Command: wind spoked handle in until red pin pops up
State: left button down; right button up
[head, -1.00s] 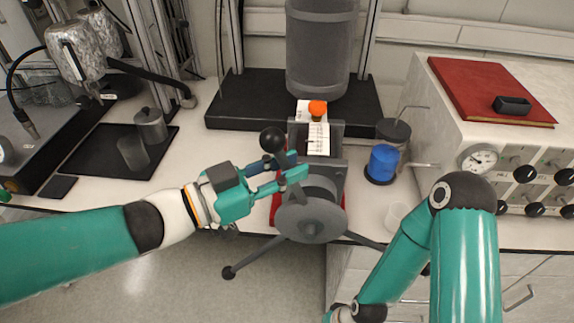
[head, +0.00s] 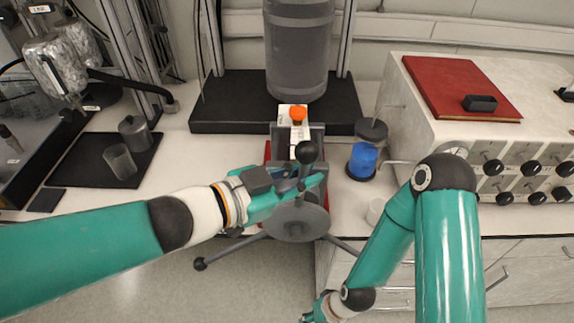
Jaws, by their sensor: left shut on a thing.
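The spoked handle (head: 297,224) is a grey hub disc with thin spokes on the front of the reactor's clamp. One black ball knob (head: 306,152) points up; another ball (head: 200,264) is at lower left. My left gripper (head: 312,183) is shut on the upper spoke, just below its ball, and hides part of the spoke and hub. An orange-red knob (head: 298,114) sits on top behind the handle, by a white label; I cannot tell whether it is the red pin. My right gripper (head: 318,312) is low at the bottom edge, mostly cut off.
A blue-filled jar (head: 363,160) stands right of the clamp. The control box (head: 450,120) with dials carries a red book (head: 462,88). A black tray (head: 95,168) with a beaker and a metal pot lies at left. A tall grey cylinder (head: 299,50) stands behind.

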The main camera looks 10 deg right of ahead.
pick_arm(q)
jog(key=c, duration=1.1)
grip_release()
jog(key=shift+d, duration=0.1)
jog(key=shift+c, duration=0.2)
jog(key=v, duration=1.2)
